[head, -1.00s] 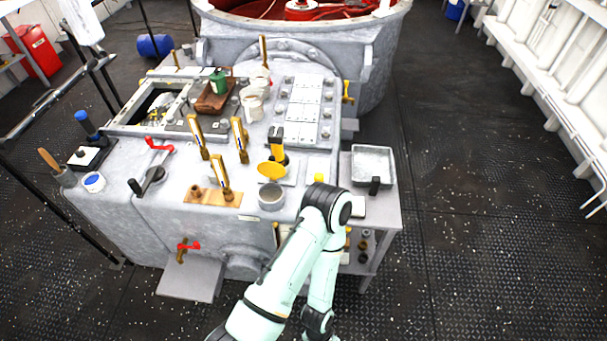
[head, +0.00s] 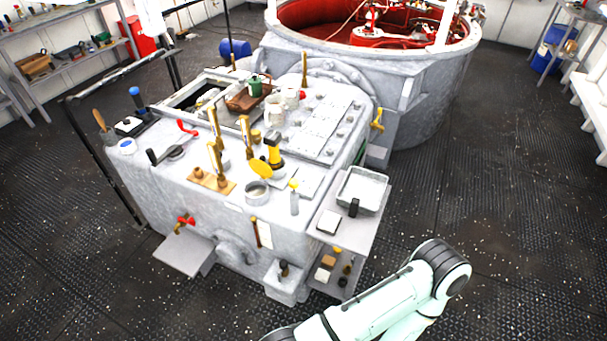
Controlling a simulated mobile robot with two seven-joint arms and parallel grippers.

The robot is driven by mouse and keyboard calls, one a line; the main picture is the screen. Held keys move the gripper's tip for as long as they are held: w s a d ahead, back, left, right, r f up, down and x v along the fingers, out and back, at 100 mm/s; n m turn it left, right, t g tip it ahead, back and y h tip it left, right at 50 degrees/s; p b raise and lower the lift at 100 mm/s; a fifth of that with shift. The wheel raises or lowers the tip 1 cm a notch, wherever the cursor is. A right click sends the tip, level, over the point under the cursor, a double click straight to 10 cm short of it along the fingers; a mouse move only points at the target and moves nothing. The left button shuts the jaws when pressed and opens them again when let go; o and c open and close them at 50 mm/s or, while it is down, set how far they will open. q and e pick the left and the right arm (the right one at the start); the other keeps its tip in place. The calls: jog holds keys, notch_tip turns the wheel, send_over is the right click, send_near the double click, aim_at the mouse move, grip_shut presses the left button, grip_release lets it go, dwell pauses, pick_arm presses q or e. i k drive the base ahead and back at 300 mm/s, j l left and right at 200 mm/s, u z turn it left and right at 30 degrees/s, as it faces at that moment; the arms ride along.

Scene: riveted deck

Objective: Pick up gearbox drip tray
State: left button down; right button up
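A shallow, light grey rectangular tray with raised walls (head: 366,186) sits on the side shelf at the right of the grey gearbox housing (head: 200,200) in the head view. It appears empty. A small black upright item (head: 354,208) stands at its near edge; I cannot tell whether it is attached. A flat grey plate (head: 184,254) juts out low at the left, below a red-handled tap (head: 185,221). One of my pale green arms bends across the bottom right, in front of the shelf and apart from the tray. Neither gripper shows.
The side shelf (head: 335,241) also bears a small pale block (head: 329,221), with several small parts on the level below. Brass levers, a round cup (head: 257,192) and a yellow-topped bottle (head: 294,198) crowd the housing top. The dark floor at right is open.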

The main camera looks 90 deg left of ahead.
aim_at(362, 191)
jog(key=i+u, duration=0.3)
jog(key=i, duration=0.15)
jog(key=i+l+u, duration=0.15)
jog(key=i+u, duration=0.15)
jog(key=i+l+u, duration=0.25)
jog(key=i, duration=0.25)
jog(key=i+j+u, duration=0.1)
jog(key=i+u, duration=0.55)
jog(key=u, duration=0.25)
jog(key=i+l+u, duration=0.1)
jog(key=i+u, duration=0.5)
jog(key=u, duration=0.25)
jog(key=i+u, duration=0.15)
jog(key=u, duration=0.2)
jog(key=i+l+u, duration=0.1)
jog(key=u, duration=0.3)
jog(key=i+l+u, duration=0.1)
jog(key=u, duration=0.3)
jog(key=i+l+u, duration=0.1)
jog(key=u, duration=0.4)
jog(key=i+l+u, duration=0.2)
jog(key=u, duration=0.25)
jog(key=i+l+u, duration=0.15)
jog(key=u, duration=0.35)
jog(key=i+l+u, duration=0.2)
jog(key=l+u, duration=0.15)
jog(key=j, duration=0.35)
jog(key=k+j, duration=0.1)
jog(key=j, duration=0.3)
